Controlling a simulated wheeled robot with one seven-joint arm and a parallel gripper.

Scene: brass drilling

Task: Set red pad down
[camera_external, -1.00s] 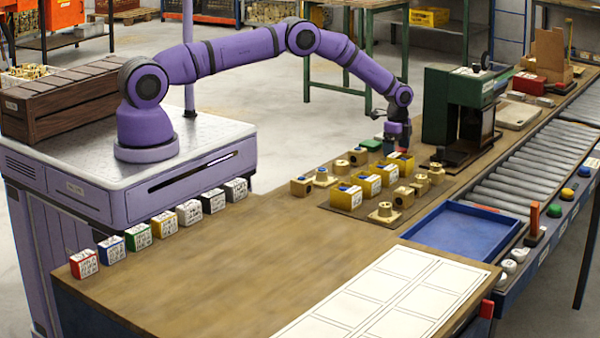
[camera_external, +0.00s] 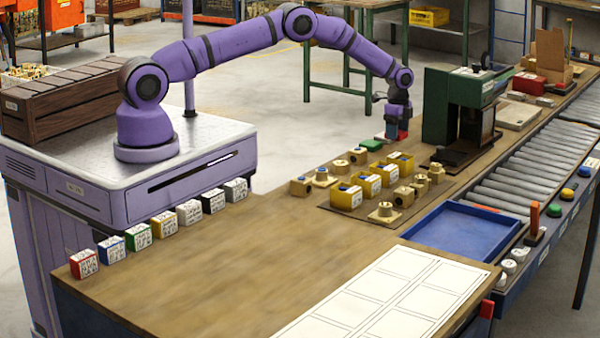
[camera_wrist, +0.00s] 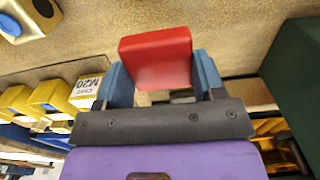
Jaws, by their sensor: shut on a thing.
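The red pad (camera_wrist: 156,56) is held between the two blue fingers of my gripper (camera_wrist: 163,78) in the wrist view. In the external view the pad (camera_external: 403,135) shows as a small red patch at the tip of my gripper (camera_external: 397,132). The gripper points down near the far edge of the workbench (camera_external: 230,265), left of the green machine. A green pad (camera_external: 372,144) lies on the bench just to the left. I cannot tell whether the red pad touches the bench.
Yellow blocks (camera_external: 347,197) and brass parts (camera_external: 385,212) stand on a brown mat close in front of the gripper. The green machine (camera_external: 437,105) stands close on the right. A blue tray (camera_external: 465,232) and a roller conveyor (camera_external: 500,170) lie further right. The near bench is largely clear.

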